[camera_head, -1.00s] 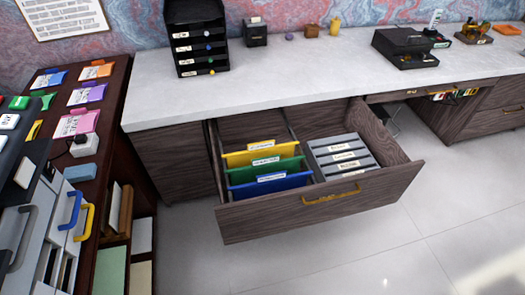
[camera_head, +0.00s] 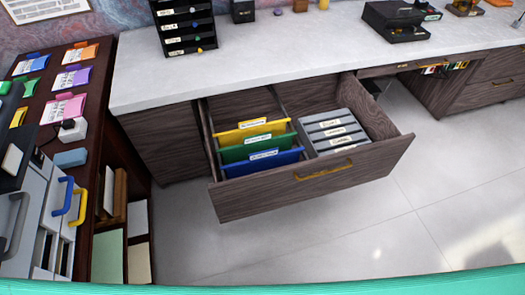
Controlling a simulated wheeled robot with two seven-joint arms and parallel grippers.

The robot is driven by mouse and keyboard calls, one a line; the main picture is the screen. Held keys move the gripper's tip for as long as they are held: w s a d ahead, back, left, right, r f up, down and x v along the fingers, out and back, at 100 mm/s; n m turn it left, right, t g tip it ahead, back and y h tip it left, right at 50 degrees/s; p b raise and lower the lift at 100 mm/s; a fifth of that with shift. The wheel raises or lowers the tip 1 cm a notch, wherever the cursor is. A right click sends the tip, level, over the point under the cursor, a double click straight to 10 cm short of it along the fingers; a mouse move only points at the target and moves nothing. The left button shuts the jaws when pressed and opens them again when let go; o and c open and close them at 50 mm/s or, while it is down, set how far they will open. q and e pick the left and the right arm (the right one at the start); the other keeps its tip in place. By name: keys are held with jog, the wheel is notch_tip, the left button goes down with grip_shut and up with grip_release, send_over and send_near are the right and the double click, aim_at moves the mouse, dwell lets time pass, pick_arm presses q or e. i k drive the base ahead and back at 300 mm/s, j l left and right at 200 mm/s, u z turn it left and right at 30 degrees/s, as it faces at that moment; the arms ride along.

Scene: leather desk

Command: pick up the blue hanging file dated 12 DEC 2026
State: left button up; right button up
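The blue hanging file (camera_head: 262,166) hangs in the open drawer (camera_head: 300,183), nearest the drawer's front. Its white label tab (camera_head: 263,154) is too small to read. A green file (camera_head: 252,151) hangs just behind it and a yellow file (camera_head: 251,132) behind that, each with a white tab. Grey boxes or dividers (camera_head: 333,131) with white labels fill the right part of the drawer. Neither of my grippers is in view.
The white countertop (camera_head: 290,50) runs above the drawer. A black tray stack (camera_head: 185,25) and a black box (camera_head: 397,20) stand on it. A dark shelf (camera_head: 103,120) with coloured label holders stands at left. Open floor (camera_head: 380,225) lies before the drawer. A teal strip (camera_head: 300,283) crosses the bottom edge.

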aim_at(264, 161)
jog(key=i+j, duration=0.1)
jog(key=i, duration=0.15)
jog(key=i+z, duration=0.15)
jog(key=z, duration=0.3)
jog(key=i+j+z, duration=0.1)
jog(key=z, duration=0.4)
jog(key=j, duration=0.05)
